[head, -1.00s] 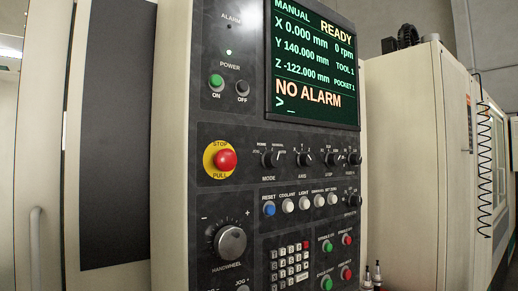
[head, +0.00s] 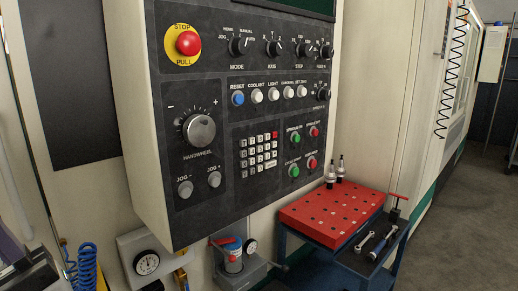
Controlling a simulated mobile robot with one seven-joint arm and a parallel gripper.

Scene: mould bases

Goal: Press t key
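The machine's control panel (head: 220,170) fills the left and middle of the head view. Its small keypad (head: 258,152) of several pale keys, with a red key at the top right, sits low in the panel, right of the handwheel (head: 199,130). The key letters are too small to read, so I cannot tell which one is T. The screen's lower edge (head: 300,8) shows at the top, and its text is out of view. My gripper is not in view.
A red-topped cart (head: 330,215) with two tool holders (head: 336,170) and wrenches (head: 368,240) stands right of the panel. The red stop button (head: 187,43), knobs and coloured buttons surround the keypad. Gauges and a blue coiled hose (head: 85,268) are below. Grey floor is clear at right.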

